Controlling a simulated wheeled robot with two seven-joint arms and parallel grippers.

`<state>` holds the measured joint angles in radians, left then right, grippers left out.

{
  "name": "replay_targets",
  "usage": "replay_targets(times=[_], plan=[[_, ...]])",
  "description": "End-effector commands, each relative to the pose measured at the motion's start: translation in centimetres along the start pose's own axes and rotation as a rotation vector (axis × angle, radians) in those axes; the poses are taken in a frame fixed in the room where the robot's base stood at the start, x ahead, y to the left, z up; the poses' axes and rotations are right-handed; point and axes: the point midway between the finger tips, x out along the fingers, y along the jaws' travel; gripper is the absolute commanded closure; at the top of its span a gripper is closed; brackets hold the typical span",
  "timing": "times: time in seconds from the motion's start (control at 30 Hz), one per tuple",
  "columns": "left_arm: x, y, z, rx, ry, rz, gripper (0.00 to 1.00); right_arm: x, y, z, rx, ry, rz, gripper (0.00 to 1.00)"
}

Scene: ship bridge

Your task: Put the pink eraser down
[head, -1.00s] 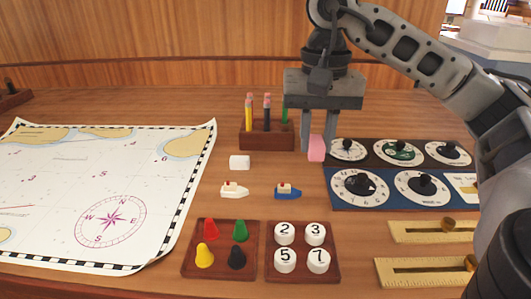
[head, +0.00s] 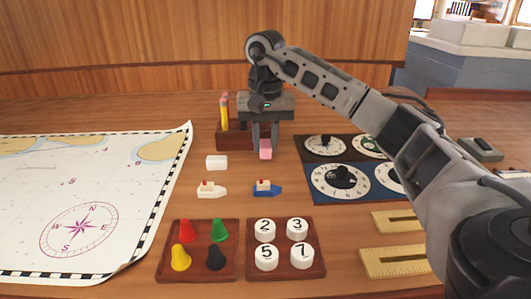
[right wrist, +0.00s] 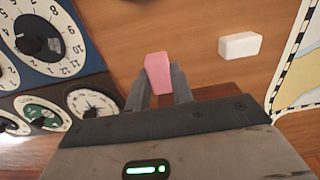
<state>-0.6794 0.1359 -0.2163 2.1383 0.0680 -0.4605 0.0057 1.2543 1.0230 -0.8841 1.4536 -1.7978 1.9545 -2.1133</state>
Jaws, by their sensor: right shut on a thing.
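The pink eraser (head: 265,152) is held between the fingertips of my right gripper (head: 265,143). It also shows in the right wrist view (right wrist: 158,74), between the two fingers (right wrist: 160,88). In the head view the gripper points down in front of the pencil holder (head: 231,138), left of the dial boards. I cannot tell whether the eraser touches the table. My left gripper is not in view.
A white eraser-like block (head: 217,162) lies to the left. A white boat (head: 211,189) and a blue boat (head: 266,188) stand nearer. Dial boards (head: 308,155) lie to the right. A chart (head: 110,185) covers the left. Bare wood shows between block and boards.

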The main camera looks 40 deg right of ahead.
Motion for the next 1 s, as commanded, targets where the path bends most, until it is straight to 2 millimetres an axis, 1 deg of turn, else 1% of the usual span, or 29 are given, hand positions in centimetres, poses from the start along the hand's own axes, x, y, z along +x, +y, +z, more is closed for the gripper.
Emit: replay_targets(times=[0.03,0.1,0.2,0.43,0.57,0.6,0.67,0.9,1.0], plan=[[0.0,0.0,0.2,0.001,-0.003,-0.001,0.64,1.0,0.0,0.0,0.000,-0.004,0.003,0.95],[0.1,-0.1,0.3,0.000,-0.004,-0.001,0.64,2.1,0.1,0.0,-0.001,-0.004,0.004,0.95],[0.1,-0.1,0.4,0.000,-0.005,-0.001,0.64,3.1,0.1,0.0,0.000,-0.002,0.002,0.95],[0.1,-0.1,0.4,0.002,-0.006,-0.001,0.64,3.1,0.0,0.0,0.000,0.000,0.000,0.95],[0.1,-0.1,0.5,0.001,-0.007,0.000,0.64,3.5,0.0,0.0,0.000,-0.001,0.001,0.95],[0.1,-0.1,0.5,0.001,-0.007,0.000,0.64,3.5,0.0,0.0,0.000,-0.001,0.000,0.72],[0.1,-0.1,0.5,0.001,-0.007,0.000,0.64,3.4,0.0,0.0,0.000,-0.001,0.000,0.55],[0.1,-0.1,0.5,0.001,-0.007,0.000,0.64,3.4,0.0,0.0,0.000,-0.001,0.000,0.55],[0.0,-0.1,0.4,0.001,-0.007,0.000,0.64,3.0,0.0,0.0,0.000,0.000,0.000,0.55]])
